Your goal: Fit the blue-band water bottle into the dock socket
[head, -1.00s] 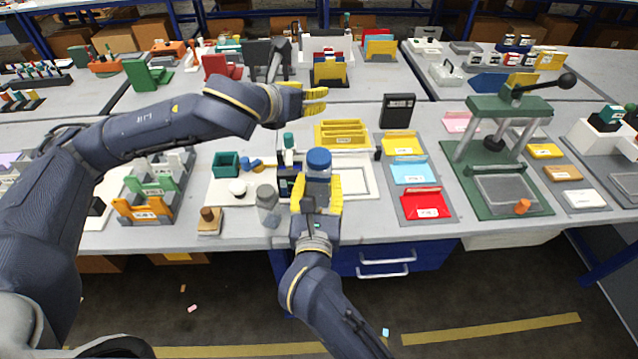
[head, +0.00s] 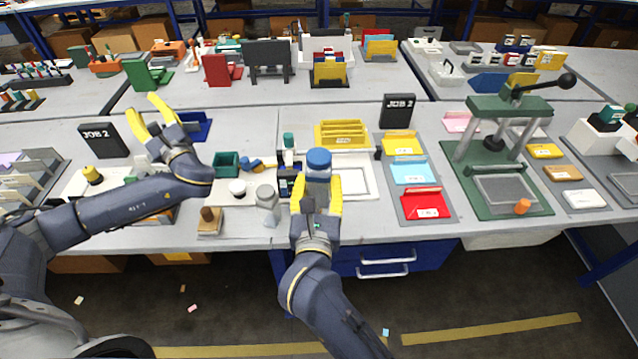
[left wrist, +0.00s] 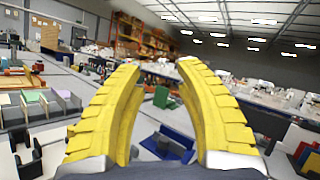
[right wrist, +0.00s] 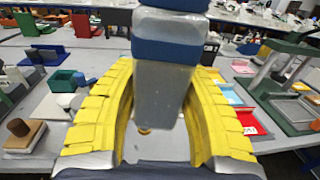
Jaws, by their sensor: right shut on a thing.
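The blue-band water bottle (head: 318,163) stands upright with its blue cap up, in my right gripper (head: 318,185) near the bench's front edge. In the right wrist view its clear lower body (right wrist: 163,95) and blue band (right wrist: 165,50) show between the yellow fingers. My right gripper is shut on it. My left gripper (head: 148,108) is open and empty, raised over the left part of the bench; its spread fingers also show in the left wrist view (left wrist: 160,75). I cannot make out the dock socket; the bottle and right gripper hide part of the bench there.
A grey-capped clear bottle (head: 267,204) stands just left of my right gripper. A dark device (head: 290,183) is close behind. A teal bin (head: 226,164), a yellow rack (head: 341,133) and coloured trays (head: 412,172) surround this area. A green press (head: 505,150) stands right.

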